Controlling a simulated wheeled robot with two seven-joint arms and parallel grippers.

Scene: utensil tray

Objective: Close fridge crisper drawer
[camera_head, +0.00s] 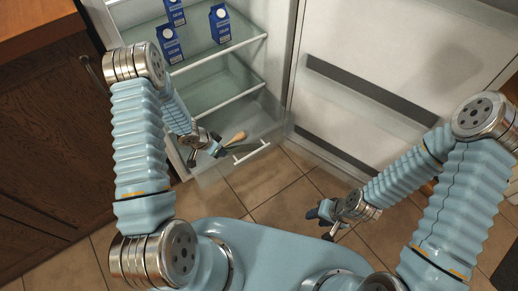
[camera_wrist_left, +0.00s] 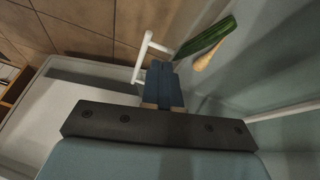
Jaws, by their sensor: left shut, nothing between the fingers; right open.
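The crisper drawer (camera_head: 262,128) is a clear bin at the bottom of the fridge. It appears pulled out, with a white bar handle (camera_head: 252,153) on its front. The handle also shows in the left wrist view (camera_wrist_left: 145,56). A green vegetable (camera_wrist_left: 205,40) and a tan one (camera_head: 237,137) are at the drawer. My left gripper (camera_head: 217,147) is shut and empty, close beside the handle; whether it touches the drawer is unclear. In the wrist view its blue fingers (camera_wrist_left: 162,80) lie together. My right gripper (camera_head: 322,216) is open and empty above the floor.
The open fridge door (camera_head: 390,60) stands to the right. Blue cartons (camera_head: 220,24) stand on the upper shelf (camera_head: 205,52). A wooden cabinet (camera_head: 50,130) is at the left. The tiled floor (camera_head: 275,185) in front is clear.

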